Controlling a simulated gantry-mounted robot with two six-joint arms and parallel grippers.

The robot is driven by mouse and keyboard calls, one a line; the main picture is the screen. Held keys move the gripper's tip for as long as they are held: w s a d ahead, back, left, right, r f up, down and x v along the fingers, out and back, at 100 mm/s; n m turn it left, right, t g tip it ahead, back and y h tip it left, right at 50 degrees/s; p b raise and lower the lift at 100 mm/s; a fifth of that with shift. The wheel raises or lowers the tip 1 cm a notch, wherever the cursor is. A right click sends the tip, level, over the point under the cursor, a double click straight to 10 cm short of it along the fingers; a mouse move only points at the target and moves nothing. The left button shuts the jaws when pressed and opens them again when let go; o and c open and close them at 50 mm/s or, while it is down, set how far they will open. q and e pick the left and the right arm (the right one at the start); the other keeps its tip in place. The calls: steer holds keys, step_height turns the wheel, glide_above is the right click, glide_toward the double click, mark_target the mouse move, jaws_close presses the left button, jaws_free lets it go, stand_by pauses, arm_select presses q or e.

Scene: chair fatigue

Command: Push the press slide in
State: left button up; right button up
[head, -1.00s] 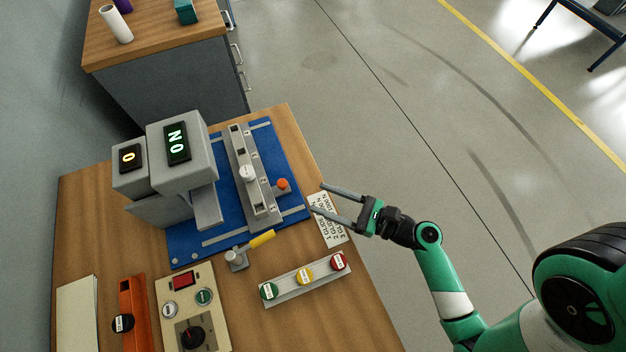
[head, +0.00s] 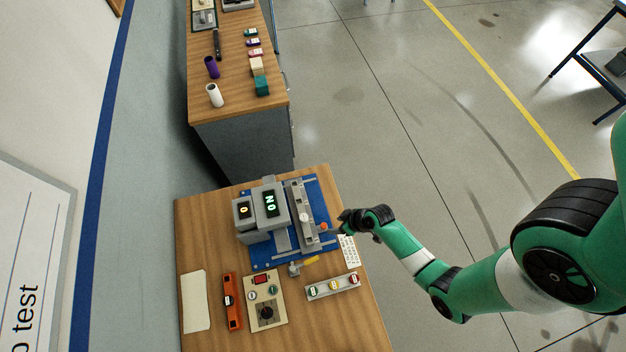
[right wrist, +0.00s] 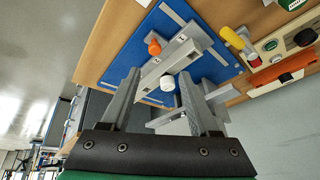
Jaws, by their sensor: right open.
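The press fixture stands on a blue base plate (head: 263,259) on the wooden bench. Its long grey slide rail (head: 295,196) carries a round white knob (head: 305,217), which also shows in the right wrist view (right wrist: 167,83). An orange knob (head: 324,226) sits beside the rail, on the side toward my arm; it also shows in the right wrist view (right wrist: 154,47). My right gripper (right wrist: 160,72) is open, its fingers pointing at the rail, with the white knob between them in the picture. I cannot tell whether it touches anything. My left gripper is out of view.
The grey press housing (head: 243,222) with lit displays stands left of the rail. A yellow-handled lever (head: 306,262), a button strip (head: 332,287), a control box (head: 266,298) and an orange holder (head: 232,302) lie nearer. Open floor lies to the right.

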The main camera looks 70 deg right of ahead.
mark_target(324, 226)
steer(key=w+f+b, duration=0.1)
steer(key=f+b, duration=0.1)
steer(key=f, duration=0.1)
steer(key=w+f+n+b, duration=0.1)
steer(key=f+b, duration=0.2)
steer(key=w+d+f+n+b, duration=0.1)
steer(key=f+b, duration=0.1)
steer(key=b, duration=0.1)
steer(key=shift+w+f+g, duration=0.3)
steer(key=shift+f+g, duration=0.1)
steer(key=shift+w+f, duration=0.25)
steer(key=shift+f, duration=0.2)
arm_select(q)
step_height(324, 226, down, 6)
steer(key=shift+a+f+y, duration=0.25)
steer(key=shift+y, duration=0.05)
arm_select(e)
steer(key=shift+c, duration=0.4)
jaws_close()
